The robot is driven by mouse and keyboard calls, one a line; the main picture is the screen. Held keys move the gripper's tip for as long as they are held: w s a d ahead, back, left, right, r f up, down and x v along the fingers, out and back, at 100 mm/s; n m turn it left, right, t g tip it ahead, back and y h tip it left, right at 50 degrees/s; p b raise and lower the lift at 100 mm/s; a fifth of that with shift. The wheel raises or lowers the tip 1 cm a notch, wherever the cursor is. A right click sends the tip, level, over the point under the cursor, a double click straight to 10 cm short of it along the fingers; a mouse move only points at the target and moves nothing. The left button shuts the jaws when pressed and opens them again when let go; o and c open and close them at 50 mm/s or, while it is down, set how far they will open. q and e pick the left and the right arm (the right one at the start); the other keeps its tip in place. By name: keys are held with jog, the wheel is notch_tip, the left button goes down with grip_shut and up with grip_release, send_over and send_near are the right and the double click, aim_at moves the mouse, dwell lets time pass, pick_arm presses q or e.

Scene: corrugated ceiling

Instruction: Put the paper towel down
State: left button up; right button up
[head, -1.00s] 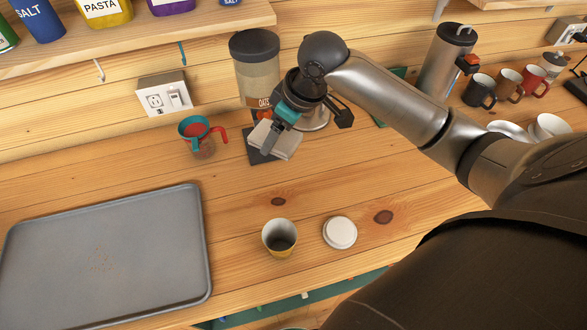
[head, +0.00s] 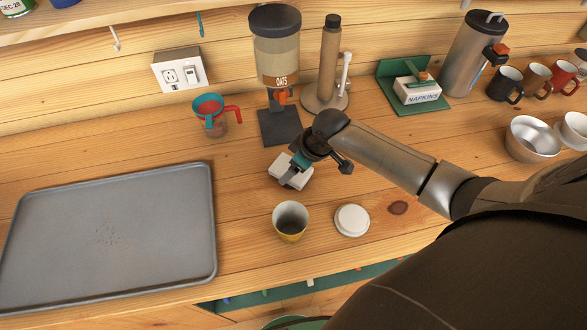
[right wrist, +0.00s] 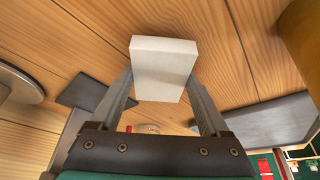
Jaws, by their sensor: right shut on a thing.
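The paper towel is a small white folded block (head: 288,168), above or on the wooden counter in the head view, just behind the yellow cup. My right gripper (head: 295,175) is shut on it. In the right wrist view the white paper towel (right wrist: 163,68) sits between the two fingers of my right gripper (right wrist: 160,90), with wood grain behind it. I cannot tell whether it touches the counter. My left gripper is not in view.
A yellow cup (head: 290,222) and a white lid (head: 352,220) stand near the front edge. A grey tray (head: 110,180) lies at left. An oats dispenser (head: 276,60), a measuring cup (head: 211,115) and a napkin holder (head: 415,92) stand behind. Counter between tray and cup is clear.

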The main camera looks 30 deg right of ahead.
jog(key=shift+f, duration=0.35)
jog(key=shift+f, duration=0.15)
jog(key=shift+f, duration=0.15)
jog(key=o, duration=1)
jog(key=shift+c, duration=0.2)
jog(key=shift+o, duration=0.4)
jog(key=shift+s, duration=0.1)
jog(key=shift+s+a+f, duration=0.1)
jog(key=shift+a, duration=0.05)
jog(key=shift+r, duration=0.55)
jog(key=p+v, duration=0.2)
jog(key=v, duration=0.9)
jog(key=shift+d+r, duration=0.25)
jog(key=shift+r, duration=0.05)
